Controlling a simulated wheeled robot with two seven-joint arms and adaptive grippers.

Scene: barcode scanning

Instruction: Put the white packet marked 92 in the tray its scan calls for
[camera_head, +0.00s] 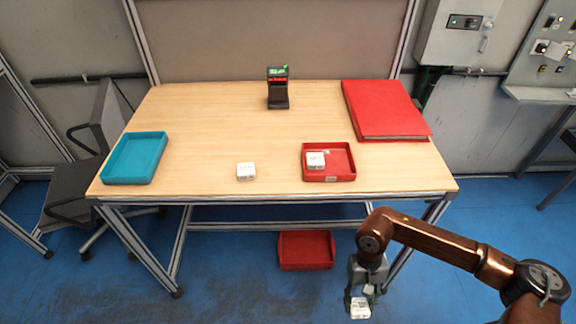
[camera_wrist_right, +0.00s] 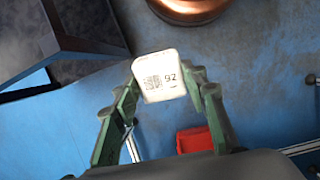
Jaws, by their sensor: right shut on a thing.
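The white packet marked 92 (camera_wrist_right: 160,76) is between the fingers of my right gripper (camera_wrist_right: 163,92), with its code and number facing the wrist camera. In the head view my right gripper (camera_head: 363,290) is shut on this packet (camera_head: 360,308), in front of the table and below its top. The scanner (camera_head: 278,88) stands at the back middle of the table with a green light on its display. A teal tray (camera_head: 134,158) lies at the left of the table. A red tray (camera_head: 328,176) at the right holds a white packet (camera_head: 315,159). My left gripper is out of view.
Another white packet (camera_head: 246,171) lies near the table's front middle. A large red folder-like slab (camera_head: 385,110) lies at the back right. A red bin (camera_head: 306,250) is on the floor under the table (camera_head: 210,115). A chair (camera_head: 85,160) stands at the left.

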